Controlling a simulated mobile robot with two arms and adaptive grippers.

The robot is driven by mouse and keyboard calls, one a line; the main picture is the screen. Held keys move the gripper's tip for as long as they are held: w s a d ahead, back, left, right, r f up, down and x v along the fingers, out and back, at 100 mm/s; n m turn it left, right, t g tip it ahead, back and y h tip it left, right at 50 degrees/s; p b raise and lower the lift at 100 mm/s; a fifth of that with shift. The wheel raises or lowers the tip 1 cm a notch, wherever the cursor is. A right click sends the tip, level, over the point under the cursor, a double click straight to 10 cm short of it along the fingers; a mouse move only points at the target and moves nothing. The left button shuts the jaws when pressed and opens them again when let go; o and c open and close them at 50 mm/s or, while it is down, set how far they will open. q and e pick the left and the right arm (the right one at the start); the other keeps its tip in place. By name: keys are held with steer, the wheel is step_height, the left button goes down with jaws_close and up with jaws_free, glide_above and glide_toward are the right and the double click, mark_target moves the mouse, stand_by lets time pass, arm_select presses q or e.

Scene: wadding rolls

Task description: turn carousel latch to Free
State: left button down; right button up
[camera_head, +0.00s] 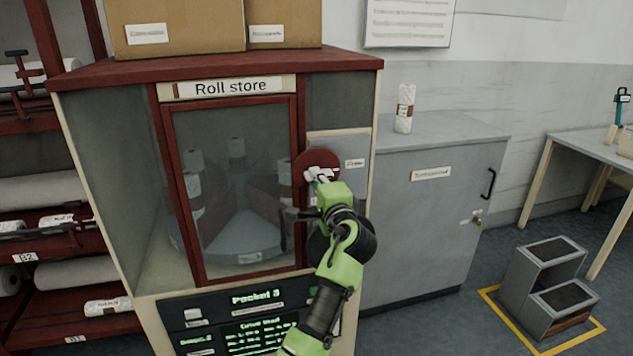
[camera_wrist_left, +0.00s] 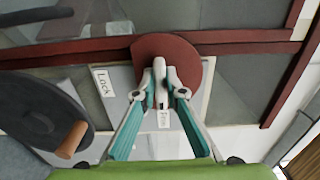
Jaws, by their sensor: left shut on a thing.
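The carousel latch is a red disc (camera_head: 316,160) with a pale lever, on the grey panel right of the roll store's glass door. In the left wrist view the red disc (camera_wrist_left: 190,60) carries the pale lever (camera_wrist_left: 160,72). My left gripper (camera_head: 318,181) is at the latch. In the left wrist view its teal fingers (camera_wrist_left: 164,97) are shut on the lever from both sides. A "Lock" label (camera_wrist_left: 103,82) is left of the fingers. Another label (camera_wrist_left: 164,118), apparently "Free", shows between them, in line with the lever. My right gripper is not in view.
The roll store's glass door (camera_head: 235,195) is closed, with rolls on the carousel behind it. A dark wheel (camera_wrist_left: 40,105) with a wooden handle (camera_wrist_left: 72,138) is close beside the gripper. A grey cabinet (camera_head: 430,215) and step stool (camera_head: 548,285) stand right.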

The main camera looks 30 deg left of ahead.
arm_select(q)
steer(key=shift+f, duration=0.15)
steer(key=c, duration=2.1)
jaws_free()
steer(key=v, duration=1.2)
